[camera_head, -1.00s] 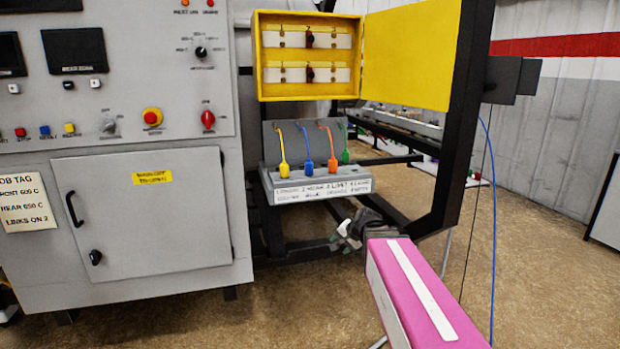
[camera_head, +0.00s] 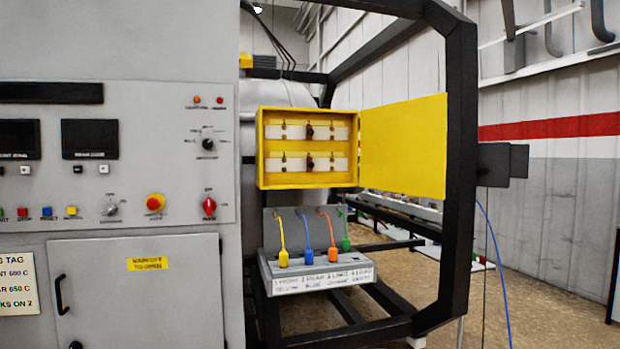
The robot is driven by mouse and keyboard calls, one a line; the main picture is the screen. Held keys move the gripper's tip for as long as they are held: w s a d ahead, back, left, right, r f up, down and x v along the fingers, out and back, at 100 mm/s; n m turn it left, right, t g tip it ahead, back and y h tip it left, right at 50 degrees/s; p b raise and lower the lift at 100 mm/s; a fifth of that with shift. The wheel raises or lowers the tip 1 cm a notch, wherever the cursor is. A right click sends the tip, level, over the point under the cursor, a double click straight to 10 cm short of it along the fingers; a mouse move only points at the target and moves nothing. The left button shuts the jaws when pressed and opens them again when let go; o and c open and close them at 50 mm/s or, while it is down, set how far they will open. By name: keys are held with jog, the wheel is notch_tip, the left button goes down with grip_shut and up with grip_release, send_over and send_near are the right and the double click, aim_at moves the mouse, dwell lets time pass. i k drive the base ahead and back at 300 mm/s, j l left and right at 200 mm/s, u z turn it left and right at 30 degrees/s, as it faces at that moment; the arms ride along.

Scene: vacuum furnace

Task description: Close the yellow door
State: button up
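The yellow door (camera_head: 403,147) stands wide open, swung out to the right of its yellow box (camera_head: 308,187). It is a flat panel joined along the box's right side. The open box shows two rows of white blocks with small dark and red parts. My gripper is not clearly in view; only a small pale bit shows at the bottom edge, too little to identify.
A grey console with knobs and buttons (camera_head: 140,120) fills the left. Below the box, a grey rack (camera_head: 318,283) holds yellow, blue, orange and green plugs on cords. A black frame post (camera_head: 461,160) stands just right of the door. A blue cable hangs further right.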

aim_at(403, 143)
jog(key=l+u, duration=0.2)
jog(key=u, duration=0.15)
jog(key=i+l+u, duration=0.1)
jog(key=l+u, duration=0.35)
jog(key=u, duration=0.25)
jog(key=l+u, duration=0.15)
jog(key=l, duration=0.65)
jog(key=l+u, duration=0.15)
jog(key=l, duration=0.65)
jog(key=k+l+u, duration=0.2)
jog(key=l, duration=0.6)
jog(key=k+l, duration=0.5)
jog(key=k+l+u, duration=0.15)
jog(key=k, duration=0.2)
